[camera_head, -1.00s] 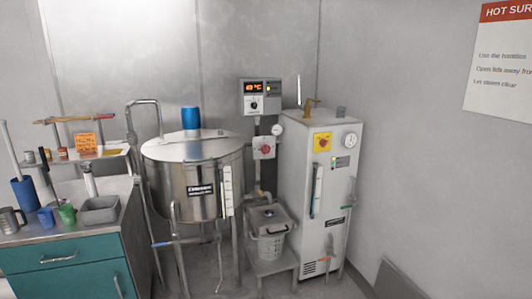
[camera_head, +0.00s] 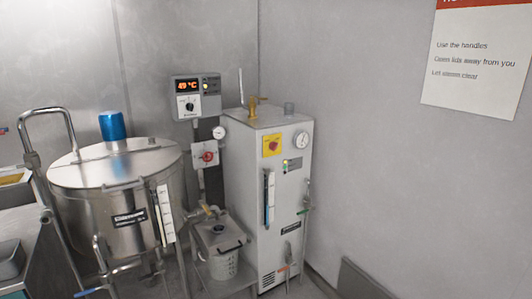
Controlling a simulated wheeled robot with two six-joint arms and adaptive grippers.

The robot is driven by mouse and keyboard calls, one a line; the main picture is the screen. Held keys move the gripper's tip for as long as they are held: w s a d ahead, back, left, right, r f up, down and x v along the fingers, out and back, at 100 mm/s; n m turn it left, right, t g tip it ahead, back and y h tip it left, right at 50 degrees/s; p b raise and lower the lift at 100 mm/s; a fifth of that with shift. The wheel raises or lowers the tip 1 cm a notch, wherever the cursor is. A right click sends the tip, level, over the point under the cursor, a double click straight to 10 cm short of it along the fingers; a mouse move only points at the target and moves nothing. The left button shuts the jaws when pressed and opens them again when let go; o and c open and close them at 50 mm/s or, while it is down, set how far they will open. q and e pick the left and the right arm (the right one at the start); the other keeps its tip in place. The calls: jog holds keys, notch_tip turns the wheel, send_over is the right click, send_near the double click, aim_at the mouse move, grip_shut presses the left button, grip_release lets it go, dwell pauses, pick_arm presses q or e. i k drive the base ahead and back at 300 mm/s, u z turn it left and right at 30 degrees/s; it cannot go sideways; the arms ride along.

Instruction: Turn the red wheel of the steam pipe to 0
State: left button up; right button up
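The small red wheel (camera_head: 208,156) sits on a pale plate on the dark vertical column between the steel kettle and the white cabinet. The steam pipe (camera_head: 202,178) runs down below it. The markings around the wheel are too small to read, so I cannot tell its setting. A round gauge (camera_head: 219,132) is just above and to the right of the wheel. Neither of my grippers is in view.
A steel kettle (camera_head: 120,178) with a blue cylinder on its lid stands left of the wheel. A control box (camera_head: 197,97) reading about 49 °C hangs above. A white cabinet (camera_head: 266,200) stands right, and a lidded bucket (camera_head: 219,245) below.

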aim_at(207, 156)
jog(key=z, duration=0.75)
jog(key=i, duration=2.5)
jog(key=u, duration=0.35)
